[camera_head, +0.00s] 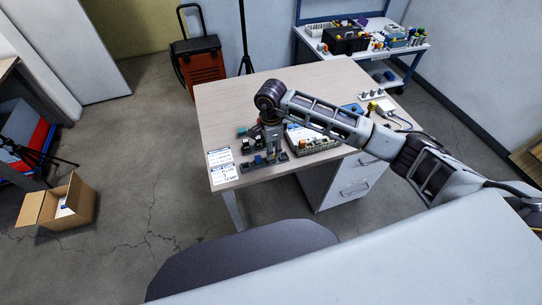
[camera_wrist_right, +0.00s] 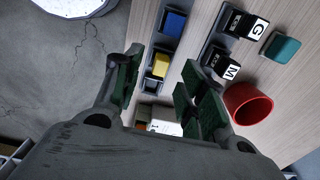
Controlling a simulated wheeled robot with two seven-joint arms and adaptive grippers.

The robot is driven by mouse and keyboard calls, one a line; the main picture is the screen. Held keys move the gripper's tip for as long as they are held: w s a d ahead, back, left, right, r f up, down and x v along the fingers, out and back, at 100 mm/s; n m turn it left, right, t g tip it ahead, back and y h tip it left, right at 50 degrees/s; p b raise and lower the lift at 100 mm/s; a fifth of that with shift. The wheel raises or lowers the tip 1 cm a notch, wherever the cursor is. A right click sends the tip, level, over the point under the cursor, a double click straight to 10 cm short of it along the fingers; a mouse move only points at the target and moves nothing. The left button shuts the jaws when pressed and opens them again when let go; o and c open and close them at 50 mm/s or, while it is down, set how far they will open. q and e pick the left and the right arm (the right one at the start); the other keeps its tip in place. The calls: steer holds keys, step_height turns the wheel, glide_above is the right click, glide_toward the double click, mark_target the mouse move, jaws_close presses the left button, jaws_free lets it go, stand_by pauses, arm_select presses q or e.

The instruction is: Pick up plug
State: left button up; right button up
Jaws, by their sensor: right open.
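My right gripper (camera_head: 271,150) points down over the front left part of the table (camera_head: 228,105). In the right wrist view its fingers (camera_wrist_right: 160,78) are open, with no object held between them. A yellow block (camera_wrist_right: 160,65) shows between the fingertips, in a dark holder with a blue block (camera_wrist_right: 174,23). Further right are black blocks lettered G (camera_wrist_right: 246,24) and M (camera_wrist_right: 222,64), a teal block (camera_wrist_right: 282,47) and a red ring or cup (camera_wrist_right: 247,103). I cannot tell which of these small parts is the plug. My left gripper is not in view.
Printed cards (camera_head: 222,174) lie at the table's front left corner. A board with green parts (camera_head: 318,140) and a grey box with cables (camera_head: 380,108) lie to the right. The table's back left is clear. A cardboard box (camera_head: 75,205) stands on the floor.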

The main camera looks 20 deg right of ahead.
steer(key=shift+f, duration=1.55)
steer(key=shift+c, duration=0.3)
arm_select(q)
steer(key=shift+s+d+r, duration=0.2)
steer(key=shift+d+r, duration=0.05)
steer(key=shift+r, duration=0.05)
arm_select(e)
jaws_close()
